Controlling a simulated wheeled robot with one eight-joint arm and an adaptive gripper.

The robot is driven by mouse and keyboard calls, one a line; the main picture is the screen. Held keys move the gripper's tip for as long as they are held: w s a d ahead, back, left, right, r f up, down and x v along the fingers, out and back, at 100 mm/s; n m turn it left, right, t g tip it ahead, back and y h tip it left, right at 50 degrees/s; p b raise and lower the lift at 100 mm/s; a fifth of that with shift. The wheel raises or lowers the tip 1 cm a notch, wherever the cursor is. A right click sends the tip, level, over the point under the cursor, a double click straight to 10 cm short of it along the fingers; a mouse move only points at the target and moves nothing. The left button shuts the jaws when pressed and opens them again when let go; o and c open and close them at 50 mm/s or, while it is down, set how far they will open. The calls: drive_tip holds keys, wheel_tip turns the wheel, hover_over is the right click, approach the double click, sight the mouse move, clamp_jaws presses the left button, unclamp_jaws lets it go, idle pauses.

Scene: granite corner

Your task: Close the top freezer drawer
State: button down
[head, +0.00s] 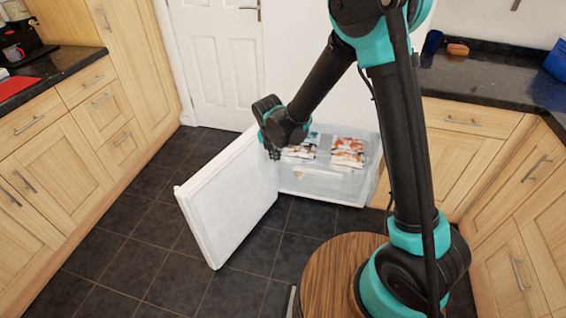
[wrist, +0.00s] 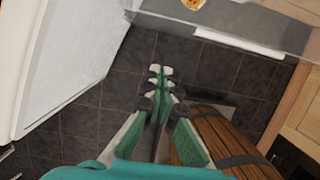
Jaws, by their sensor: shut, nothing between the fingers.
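The clear freezer drawer (head: 320,181) stands pulled out beyond my arm, with several food packets (head: 347,150) in it. Its clear front (wrist: 215,18) and pale handle strip (wrist: 238,43) cross the top of the wrist view. The white freezer door (head: 232,195) is swung open at the drawer's left; it also fills the left of the wrist view (wrist: 70,60). My gripper (head: 274,153) is at the drawer's left front corner, beside the door. In the wrist view my gripper (wrist: 160,71) is shut and empty, over the floor. I see no clear contact with the drawer.
Wooden cabinets (head: 70,140) line the left, and more cabinets (head: 470,140) under a dark worktop (head: 480,80) stand at the right. Dark floor tiles (head: 150,240) are clear left of the open door. A white room door (head: 215,60) is behind.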

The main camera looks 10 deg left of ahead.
sight(280, 163)
drive_tip(key=x, duration=0.3)
drive_tip(key=w+x, duration=0.1)
drive_tip(key=x, duration=0.3)
drive_tip(key=w+x, duration=0.1)
drive_tip(key=x, duration=0.2)
drive_tip(key=shift+w+d+r, duration=0.1)
drive_tip(key=shift+w+r, duration=0.05)
drive_tip(key=shift+w, duration=0.85)
